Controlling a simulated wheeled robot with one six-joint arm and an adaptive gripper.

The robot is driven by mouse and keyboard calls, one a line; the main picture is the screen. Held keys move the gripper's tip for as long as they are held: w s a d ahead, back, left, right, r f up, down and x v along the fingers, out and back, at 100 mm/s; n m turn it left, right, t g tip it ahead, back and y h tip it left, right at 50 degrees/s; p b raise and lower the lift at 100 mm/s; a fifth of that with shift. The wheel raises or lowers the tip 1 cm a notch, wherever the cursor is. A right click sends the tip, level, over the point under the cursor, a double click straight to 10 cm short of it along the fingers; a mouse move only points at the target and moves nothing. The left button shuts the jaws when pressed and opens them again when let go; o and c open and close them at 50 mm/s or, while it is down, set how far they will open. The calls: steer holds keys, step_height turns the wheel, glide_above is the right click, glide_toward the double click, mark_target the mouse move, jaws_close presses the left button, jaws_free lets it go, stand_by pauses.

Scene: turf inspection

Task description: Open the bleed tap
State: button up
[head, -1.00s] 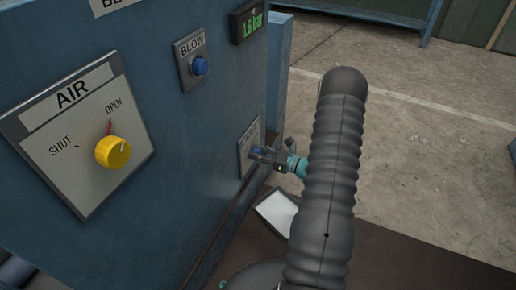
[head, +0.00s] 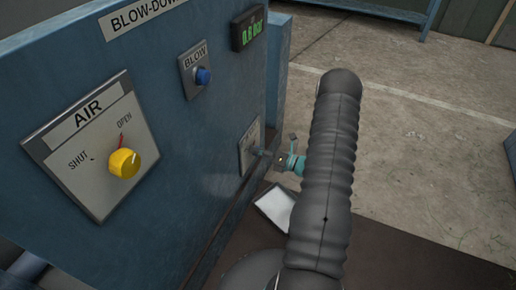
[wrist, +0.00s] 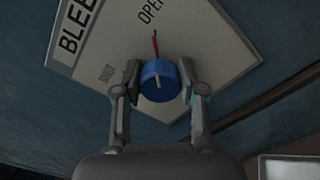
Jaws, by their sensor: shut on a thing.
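The bleed tap is a blue round knob (wrist: 161,88) on a pale plate (wrist: 205,45) marked BLEED, SHUT and OPEN, seen in the wrist view. A red mark stands on the plate beyond the knob, near OPEN. The knob's short white line runs roughly toward that red mark. My gripper (wrist: 159,80) is shut on the knob, one finger on each side. In the head view my gripper (head: 263,154) is at the bleed plate (head: 249,148), low on the blue panel. The knob is mostly hidden there.
A yellow AIR knob (head: 124,163) and a blue BLOW button (head: 203,76) are on the blue panel (head: 190,140). A green display (head: 252,30) appears to read 0.8 bar. A white tray (head: 274,206) lies below my gripper. Open floor (head: 430,150) lies to the right.

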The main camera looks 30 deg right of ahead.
steer(key=shift+r+m, duration=0.1)
steer(key=shift+m, duration=0.2)
stand_by(0.4)
steer(key=o, duration=1.1)
steer(key=shift+o, duration=0.2)
steer(key=v, duration=1.2)
